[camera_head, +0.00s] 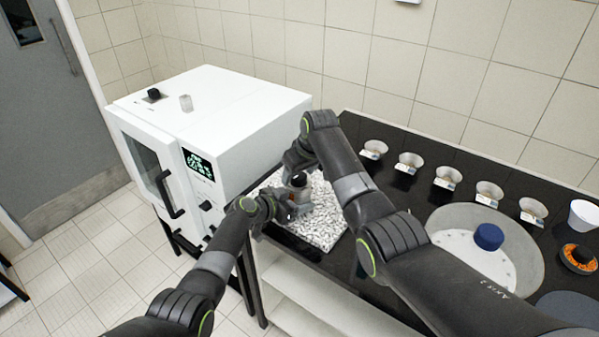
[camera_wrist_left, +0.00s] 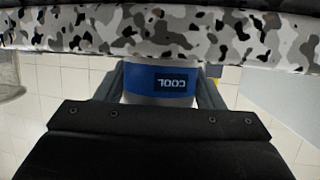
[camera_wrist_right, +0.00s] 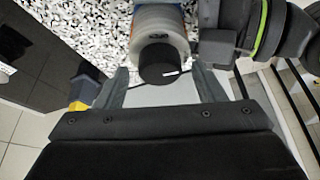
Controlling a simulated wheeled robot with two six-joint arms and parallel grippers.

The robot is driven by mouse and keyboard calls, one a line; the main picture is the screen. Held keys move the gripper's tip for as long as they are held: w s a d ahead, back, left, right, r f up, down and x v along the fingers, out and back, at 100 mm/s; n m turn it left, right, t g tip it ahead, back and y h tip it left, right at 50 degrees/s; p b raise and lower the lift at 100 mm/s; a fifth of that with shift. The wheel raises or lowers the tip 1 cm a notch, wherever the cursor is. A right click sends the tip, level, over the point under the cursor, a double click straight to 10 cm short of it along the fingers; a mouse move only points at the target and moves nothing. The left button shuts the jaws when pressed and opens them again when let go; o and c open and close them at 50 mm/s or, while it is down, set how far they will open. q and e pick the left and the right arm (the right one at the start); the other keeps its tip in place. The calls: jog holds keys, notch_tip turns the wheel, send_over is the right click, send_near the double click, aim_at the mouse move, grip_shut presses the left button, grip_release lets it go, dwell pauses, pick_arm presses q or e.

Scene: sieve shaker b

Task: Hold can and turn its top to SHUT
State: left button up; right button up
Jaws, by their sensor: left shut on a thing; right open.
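The can (camera_head: 303,196) stands upright on a speckled stone slab (camera_head: 322,221). In the left wrist view its blue label (camera_wrist_left: 160,83) lies between my left fingers. My left gripper (camera_head: 284,208) is shut on the can's side. The can's black top (camera_wrist_right: 159,62) shows in the right wrist view, with a short white mark at its right edge, above a pale, cloudy body. My right gripper (camera_wrist_right: 159,75) is open above the can, its fingers either side of the black top and apart from it. No SHUT wording can be read.
A white oven (camera_head: 240,120) with a lit display stands left of the slab. Several small labelled bowls (camera_head: 409,161) line the back of the black counter. A large round pan (camera_head: 520,250) with a blue-topped thing (camera_head: 489,237) sits at right. My right arm crosses the counter.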

jog(key=c, duration=1)
jog(key=shift+m+t+h, duration=0.3)
jog(key=shift+m+h, duration=0.3)
jog(key=shift+m, duration=0.9)
jog(key=o, duration=1)
jog(key=shift+a, duration=0.1)
jog(key=shift+r, duration=0.1)
jog(key=v, duration=1.1)
jog(key=shift+s+r, duration=0.2)
jog(key=shift+r, duration=0.15)
